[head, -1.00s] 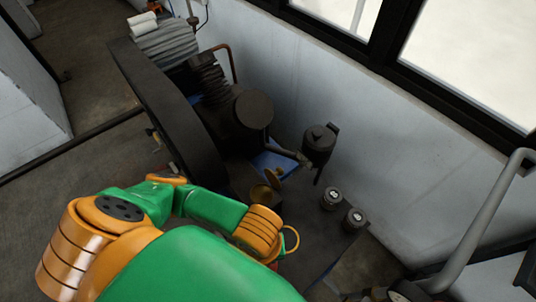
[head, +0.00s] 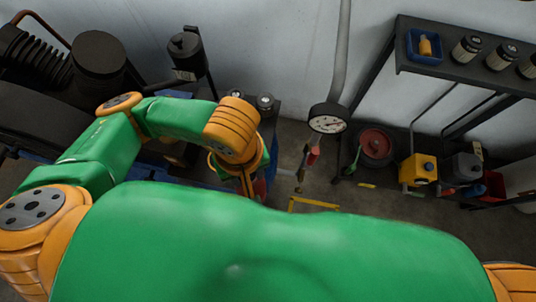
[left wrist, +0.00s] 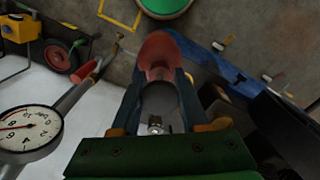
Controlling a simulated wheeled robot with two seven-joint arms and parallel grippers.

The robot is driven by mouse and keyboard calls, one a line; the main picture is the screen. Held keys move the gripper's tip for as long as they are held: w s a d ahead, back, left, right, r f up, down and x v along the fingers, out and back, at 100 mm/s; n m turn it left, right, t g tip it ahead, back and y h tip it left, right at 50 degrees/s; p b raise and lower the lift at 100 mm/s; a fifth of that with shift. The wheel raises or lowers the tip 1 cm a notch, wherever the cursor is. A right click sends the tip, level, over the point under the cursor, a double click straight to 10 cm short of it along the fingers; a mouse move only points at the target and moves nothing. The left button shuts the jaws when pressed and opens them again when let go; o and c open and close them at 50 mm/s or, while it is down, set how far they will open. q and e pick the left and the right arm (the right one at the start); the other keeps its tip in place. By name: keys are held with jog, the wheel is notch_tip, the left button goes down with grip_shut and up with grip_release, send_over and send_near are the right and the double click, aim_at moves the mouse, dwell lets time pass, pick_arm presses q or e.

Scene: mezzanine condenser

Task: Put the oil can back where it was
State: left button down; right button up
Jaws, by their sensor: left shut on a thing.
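My left gripper (head: 247,180) reaches down past the right end of the compressor bench in the head view. In the left wrist view, its fingers (left wrist: 161,82) are shut on a reddish, rounded thing (left wrist: 163,48), which I take to be the oil can. Only part of it shows between the fingers, with a grey area below it. In the head view the can is mostly hidden by the gripper, with a bit of red (head: 260,189) showing beside it. My right gripper is not in view.
A pressure gauge (head: 328,118) on a grey pipe stands right of the gripper. A dark shelf (head: 420,68) holds a blue tray (head: 412,55) and several canisters. Below are a red wheel (head: 375,145) and a yellow box (head: 418,170). Yellow marking (head: 315,204) lies on open floor.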

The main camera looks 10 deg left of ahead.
pick_arm(q)
jog(key=shift+w+d+f, duration=0.1)
jog(key=shift+w, duration=0.1)
jog(key=w+a+f+b, duration=0.3)
jog(key=w+f, duration=0.9)
jog(key=w, duration=0.1)
jog(key=shift+w+a+f, duration=0.3)
jog(key=shift+w+f, duration=0.05)
jog(key=shift+f, duration=0.15)
jog(key=shift+c, duration=2.1)
grip_release()
jog(key=shift+s, duration=0.1)
jog(key=shift+b, duration=0.3)
notch_tip(320, 180, up, 12)
jog(key=shift+p, duration=0.45)
